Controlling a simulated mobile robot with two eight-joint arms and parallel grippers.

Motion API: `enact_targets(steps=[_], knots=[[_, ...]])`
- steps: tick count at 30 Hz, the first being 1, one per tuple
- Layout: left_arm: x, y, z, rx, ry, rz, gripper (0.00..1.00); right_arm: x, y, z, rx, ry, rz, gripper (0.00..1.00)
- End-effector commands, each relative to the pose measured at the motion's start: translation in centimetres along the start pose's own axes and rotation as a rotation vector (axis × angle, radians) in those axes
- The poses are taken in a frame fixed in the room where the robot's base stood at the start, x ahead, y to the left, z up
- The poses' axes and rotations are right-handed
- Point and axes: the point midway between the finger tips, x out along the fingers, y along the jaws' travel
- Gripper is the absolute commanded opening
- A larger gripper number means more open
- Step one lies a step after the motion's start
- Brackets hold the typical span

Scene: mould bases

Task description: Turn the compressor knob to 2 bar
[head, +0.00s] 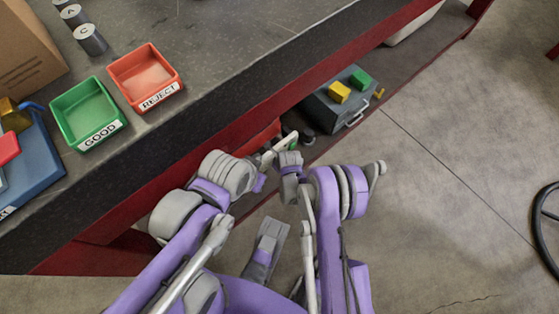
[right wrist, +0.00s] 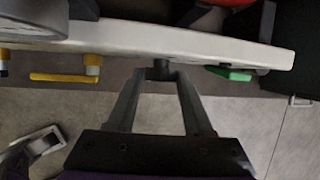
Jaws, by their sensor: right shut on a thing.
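The compressor shows only in part under the bench, as a red body (head: 259,138) with a pale panel (head: 271,153). In the right wrist view the pale panel (right wrist: 190,42) crosses the top, with a small dark knob (right wrist: 161,69) at its lower edge. My right gripper (right wrist: 161,80) is shut on the knob, one finger on each side. In the head view my right wrist (head: 290,163) is close against the panel. The scale and the knob's pointer cannot be seen. I cannot make out my left gripper's fingers; my left arm is bent beside the bench.
Yellow handles (right wrist: 62,77) and a green handle (right wrist: 232,73) stick out near the knob. A grey case (head: 333,112) with yellow and green blocks lies on the lower shelf. The green GOOD tray (head: 87,140) and red REJECT tray (head: 163,97) stand on the bench.

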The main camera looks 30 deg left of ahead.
Motion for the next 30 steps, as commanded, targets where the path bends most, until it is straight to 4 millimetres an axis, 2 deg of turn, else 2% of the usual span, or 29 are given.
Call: enact_targets(steps=[9,22,23,27,30], knots=[[-0.38,0.00,-0.08,0.000,0.001,0.000,0.00,-0.01,0.15,0.06,-0.036,-0.001,-0.087,0.00],[-0.38,0.00,-0.08,0.000,0.001,0.000,0.00,0.01,0.13,0.03,-0.040,-0.001,-0.097,0.00],[-0.38,0.00,-0.08,0.000,0.001,0.000,0.00,0.02,0.13,0.03,-0.039,-0.001,-0.097,0.55],[-0.38,0.00,-0.08,0.000,0.001,0.000,0.00,0.02,0.14,0.02,-0.039,0.000,-0.096,0.80],[-0.38,0.00,-0.08,0.000,0.001,0.000,0.00,0.03,0.14,0.01,-0.039,0.000,-0.096,0.81]])
